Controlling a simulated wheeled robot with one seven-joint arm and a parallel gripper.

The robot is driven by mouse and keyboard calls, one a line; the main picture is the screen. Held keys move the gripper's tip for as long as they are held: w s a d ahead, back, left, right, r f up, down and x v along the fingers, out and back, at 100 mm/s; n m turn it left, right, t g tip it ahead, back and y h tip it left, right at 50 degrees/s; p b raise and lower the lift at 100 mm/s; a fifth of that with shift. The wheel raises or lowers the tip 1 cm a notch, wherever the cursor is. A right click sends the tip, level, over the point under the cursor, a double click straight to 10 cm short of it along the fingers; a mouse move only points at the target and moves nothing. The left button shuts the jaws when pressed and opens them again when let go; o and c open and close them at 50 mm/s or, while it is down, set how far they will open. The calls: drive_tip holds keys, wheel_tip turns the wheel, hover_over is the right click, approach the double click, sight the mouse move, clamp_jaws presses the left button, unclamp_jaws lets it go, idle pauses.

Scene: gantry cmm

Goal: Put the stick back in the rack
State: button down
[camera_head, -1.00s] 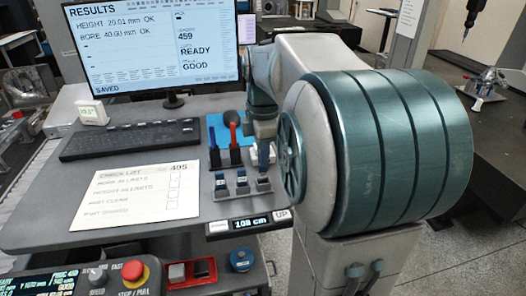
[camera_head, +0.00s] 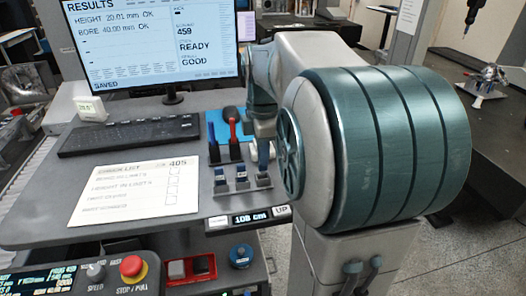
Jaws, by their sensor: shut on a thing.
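My gripper (camera_head: 263,153) is at the right end of the small grey rack (camera_head: 242,185), on the desk's right side. Its fingers are small in view and partly hidden by my large teal arm joint. It is shut on a small bluish stick, which I can barely make out between the fingers. The rack has several slots side by side; blue pieces show in its left and middle places. The right place lies just under my gripper. I cannot tell whether the held stick touches the rack.
A check list sheet (camera_head: 136,190), keyboard (camera_head: 130,136) and monitor (camera_head: 150,45) are to the left. A control panel (camera_head: 80,275) is in front.

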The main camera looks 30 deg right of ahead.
drive_tip(key=shift+f+b, duration=1.05)
drive_tip(key=shift+f, duration=0.4)
drive_tip(key=c, duration=1.5)
unclamp_jaws()
drive_tip(key=shift+o, duration=0.2)
drive_tip(key=shift+r, duration=0.1)
wheel_tip(320, 180, up, 14)
drive_tip(key=shift+f, duration=0.2)
drive_tip(key=shift+s, duration=0.1)
